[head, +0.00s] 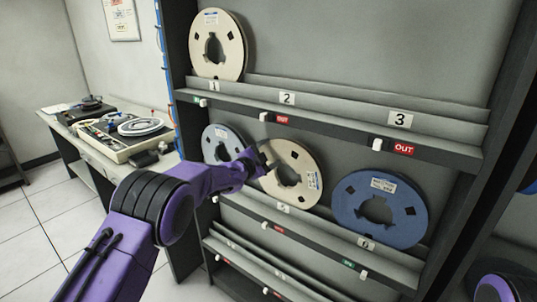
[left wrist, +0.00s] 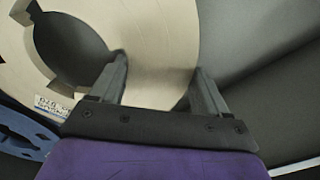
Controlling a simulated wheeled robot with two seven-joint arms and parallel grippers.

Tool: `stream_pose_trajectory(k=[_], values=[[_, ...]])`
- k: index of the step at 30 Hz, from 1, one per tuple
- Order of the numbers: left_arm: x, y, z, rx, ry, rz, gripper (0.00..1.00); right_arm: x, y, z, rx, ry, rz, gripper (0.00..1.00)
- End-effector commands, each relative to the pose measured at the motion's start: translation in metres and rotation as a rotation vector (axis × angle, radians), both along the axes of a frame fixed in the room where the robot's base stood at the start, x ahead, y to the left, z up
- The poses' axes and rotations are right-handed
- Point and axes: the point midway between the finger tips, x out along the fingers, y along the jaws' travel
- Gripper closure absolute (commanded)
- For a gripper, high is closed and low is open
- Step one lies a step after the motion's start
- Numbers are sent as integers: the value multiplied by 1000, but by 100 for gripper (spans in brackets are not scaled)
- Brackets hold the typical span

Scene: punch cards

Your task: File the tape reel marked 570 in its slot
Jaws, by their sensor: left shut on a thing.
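My left gripper (head: 262,161) is shut on the rim of a cream tape reel (head: 308,170) in the middle of the rack's second row. In the left wrist view the fingers (left wrist: 158,68) straddle the rim of this cream reel (left wrist: 160,35). Its label appears upside down there and is too blurred to read surely. The reel stands upright above the plate marked 5 (head: 284,208), between two other reels. I cannot tell whether it rests in the slot. My right gripper is not in view.
The rack (head: 440,153) holds another cream reel (head: 232,40) at slot 1, a grey-blue reel (head: 212,134) left of the held one and a blue reel (head: 403,218) at slot 6. Slots 2 and 3 are empty. A desk with a tape deck (head: 120,155) stands at left.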

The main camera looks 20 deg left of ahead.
Motion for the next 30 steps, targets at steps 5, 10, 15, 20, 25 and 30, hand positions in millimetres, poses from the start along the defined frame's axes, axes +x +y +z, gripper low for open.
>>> stream_pose_trajectory(k=[5,10,15,20,25,30], values=[[0,0,-2,-4,-5,-1,96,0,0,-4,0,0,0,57],[0,0,-6,-4,-5,-1,96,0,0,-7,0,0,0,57],[0,0,-10,-4,-5,-1,96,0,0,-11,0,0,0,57],[0,0,-12,-4,-5,-1,96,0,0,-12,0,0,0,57],[0,0,-13,-4,-4,-1,96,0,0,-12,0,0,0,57],[0,-1,-13,-2,-3,-1,0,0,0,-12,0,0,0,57]])
